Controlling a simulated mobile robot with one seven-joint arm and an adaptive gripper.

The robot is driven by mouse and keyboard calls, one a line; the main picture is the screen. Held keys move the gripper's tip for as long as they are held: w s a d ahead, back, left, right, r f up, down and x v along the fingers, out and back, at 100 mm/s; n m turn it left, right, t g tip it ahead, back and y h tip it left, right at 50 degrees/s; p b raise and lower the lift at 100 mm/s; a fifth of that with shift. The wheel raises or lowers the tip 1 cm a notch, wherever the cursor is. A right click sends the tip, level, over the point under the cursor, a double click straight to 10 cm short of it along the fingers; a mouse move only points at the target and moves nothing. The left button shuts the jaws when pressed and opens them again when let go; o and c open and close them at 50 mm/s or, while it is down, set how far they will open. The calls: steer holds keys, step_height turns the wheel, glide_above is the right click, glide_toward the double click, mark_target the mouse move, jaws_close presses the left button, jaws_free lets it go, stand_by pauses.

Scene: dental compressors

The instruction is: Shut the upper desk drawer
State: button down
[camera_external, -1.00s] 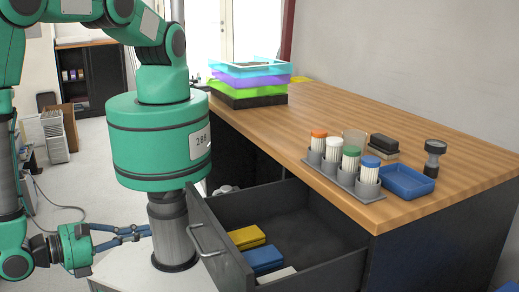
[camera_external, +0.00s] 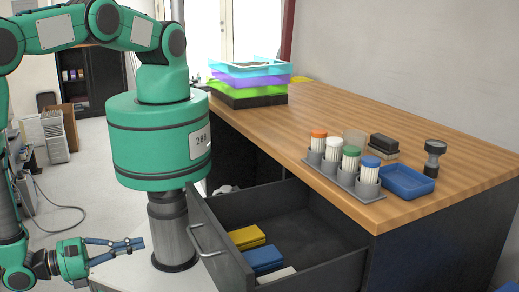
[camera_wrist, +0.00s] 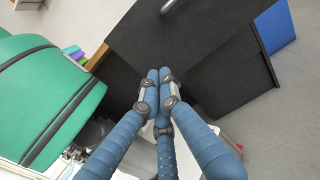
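The upper desk drawer (camera_external: 222,252) is pulled well out from under the desk top. Its dark front has a silver bar handle (camera_external: 203,240), and part of a handle also shows at the top of the wrist view (camera_wrist: 168,5). Inside lie a yellow box (camera_external: 246,237), a blue box (camera_external: 264,260) and a pale item at the front. My gripper (camera_external: 137,244) is to the left of the drawer front, apart from it and low down. In the wrist view its blue fingers (camera_wrist: 159,76) come together at the tips with nothing between them, in front of dark panels.
The wooden desk top (camera_external: 440,140) bears a grey rack of capped bottles (camera_external: 345,178), a blue tray (camera_external: 407,181) and stacked coloured trays (camera_external: 248,78). My green column stands close to the drawer's left side. Open floor (camera_external: 100,190) lies behind my gripper.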

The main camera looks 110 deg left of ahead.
mark_target(197, 230)
steer(key=b+x, duration=0.1)
steer(key=x, duration=1.2)
steer(key=shift+w+a, duration=0.2)
steer(key=shift+w+a, duration=0.1)
steer(key=x, duration=2.9)
steer(key=shift+a+f+p, duration=0.1)
steer(key=shift+f+p, duration=0.1)
steer(key=shift+p, duration=0.1)
steer(key=shift+w+a, duration=0.15)
steer(key=shift+w, duration=0.1)
steer(key=shift+r, duration=0.1)
steer(key=shift+v, duration=1.3)
steer(key=shift+p+v, duration=0.3)
steer(key=shift+v, duration=5.5)
